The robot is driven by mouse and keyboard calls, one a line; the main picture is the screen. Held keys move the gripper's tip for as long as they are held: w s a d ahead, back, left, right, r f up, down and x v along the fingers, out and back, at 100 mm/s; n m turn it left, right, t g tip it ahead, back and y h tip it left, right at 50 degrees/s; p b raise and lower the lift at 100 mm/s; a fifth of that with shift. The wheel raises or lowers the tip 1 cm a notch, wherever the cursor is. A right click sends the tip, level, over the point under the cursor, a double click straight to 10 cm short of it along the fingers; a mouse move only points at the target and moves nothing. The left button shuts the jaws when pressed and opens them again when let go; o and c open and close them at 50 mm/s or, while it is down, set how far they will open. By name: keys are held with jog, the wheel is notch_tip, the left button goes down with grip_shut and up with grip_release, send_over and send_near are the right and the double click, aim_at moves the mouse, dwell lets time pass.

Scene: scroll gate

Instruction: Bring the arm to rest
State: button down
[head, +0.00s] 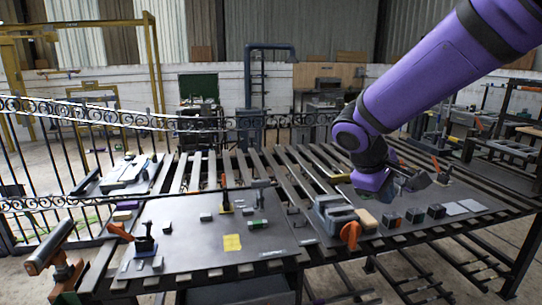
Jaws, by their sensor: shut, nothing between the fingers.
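My purple arm (445,65) comes in from the upper right and bends at a dark wrist joint above the right part of the slatted workbench (290,185).
A grey vise-like block (338,212) with an orange lever (350,235) stands left of my gripper. Several dark cubes (414,215) sit below it. A scrolled black railing (90,115) runs along the left.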

jog(key=s+d+r+m+t+y, duration=0.1)
jog(key=s+d+r+m+y, duration=0.1)
jog(key=s, duration=0.5)
jog(key=s+d+r+m+t+y, duration=0.1)
jog(key=s+d+r+m+y, duration=0.1)
jog(key=s, duration=0.5)
jog(key=s+d+r+m+t+y, duration=0.1)
jog(key=s+d+r+m, duration=0.1)
jog(key=s+r+m, duration=0.2)
jog(key=shift+s+d+y, duration=0.2)
jog(key=shift+s+y, duration=0.2)
jog(key=shift+s, duration=1.35)
